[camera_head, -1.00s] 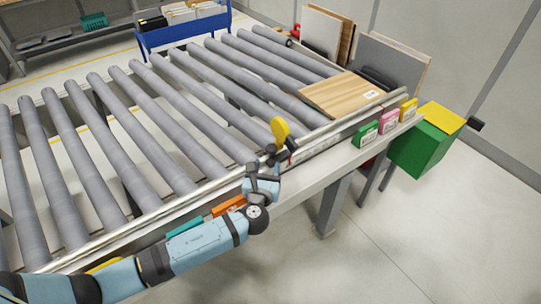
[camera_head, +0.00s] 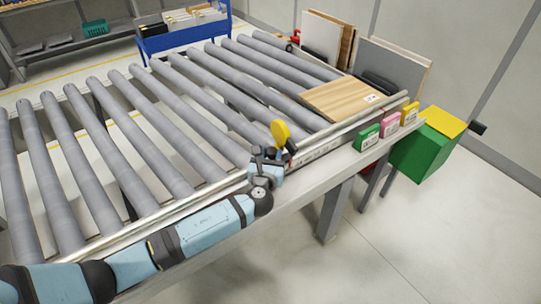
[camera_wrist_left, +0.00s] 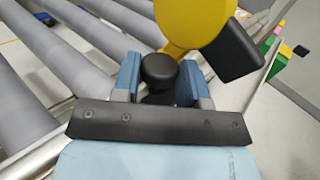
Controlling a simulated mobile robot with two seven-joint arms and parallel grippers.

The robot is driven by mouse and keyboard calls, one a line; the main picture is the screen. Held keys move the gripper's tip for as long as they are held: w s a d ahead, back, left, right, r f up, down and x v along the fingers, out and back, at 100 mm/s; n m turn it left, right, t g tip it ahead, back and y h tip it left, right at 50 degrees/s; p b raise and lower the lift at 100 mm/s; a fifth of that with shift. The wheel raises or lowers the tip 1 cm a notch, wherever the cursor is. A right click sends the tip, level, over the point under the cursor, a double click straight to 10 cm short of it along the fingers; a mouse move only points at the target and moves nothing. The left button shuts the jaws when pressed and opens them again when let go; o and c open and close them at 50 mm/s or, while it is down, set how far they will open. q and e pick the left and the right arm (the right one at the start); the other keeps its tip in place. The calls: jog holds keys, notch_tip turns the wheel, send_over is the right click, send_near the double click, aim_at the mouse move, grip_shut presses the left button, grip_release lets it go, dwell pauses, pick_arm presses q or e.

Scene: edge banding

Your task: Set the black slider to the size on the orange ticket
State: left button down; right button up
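My left gripper (camera_head: 265,166) is at the near rail of the roller table, just below a yellow disc (camera_head: 281,132) with a black part beside it. In the left wrist view, its two blue fingers (camera_wrist_left: 158,82) stand on either side of a round black knob (camera_wrist_left: 158,68), which looks like the slider's. The knob fills most of the gap; I cannot tell whether the fingers press on it. The yellow disc (camera_wrist_left: 192,22) and a black block (camera_wrist_left: 230,50) are just beyond. The orange ticket is hidden, and the scale cannot be read. My right gripper is not in view.
Green (camera_head: 366,138), pink (camera_head: 390,123) and yellow (camera_head: 410,113) tickets stand on the ledge to the right. A wooden panel (camera_head: 343,96) lies on the far rollers. A green box (camera_head: 421,153) with a yellow top stands beyond the table's end.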

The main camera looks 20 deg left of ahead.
pick_arm(q)
jog(key=w+d+b, duration=0.1)
jog(key=w+d, duration=0.2)
jog(key=w, duration=0.1)
jog(key=w+d+b, duration=0.2)
jog(key=w+d, duration=0.1)
jog(key=w, duration=0.1)
jog(key=w+d+b, duration=0.2)
jog(key=w+d, duration=0.2)
jog(key=shift+w, duration=0.35)
jog(key=shift+a, duration=0.1)
jog(key=c, duration=1)
grip_release()
jog(key=shift+s, duration=0.15)
jog(key=s, duration=0.4)
jog(key=s+d, duration=0.1)
jog(key=s, duration=0.8)
jog(key=shift+s+d, duration=0.25)
jog(key=shift+d, duration=0.15)
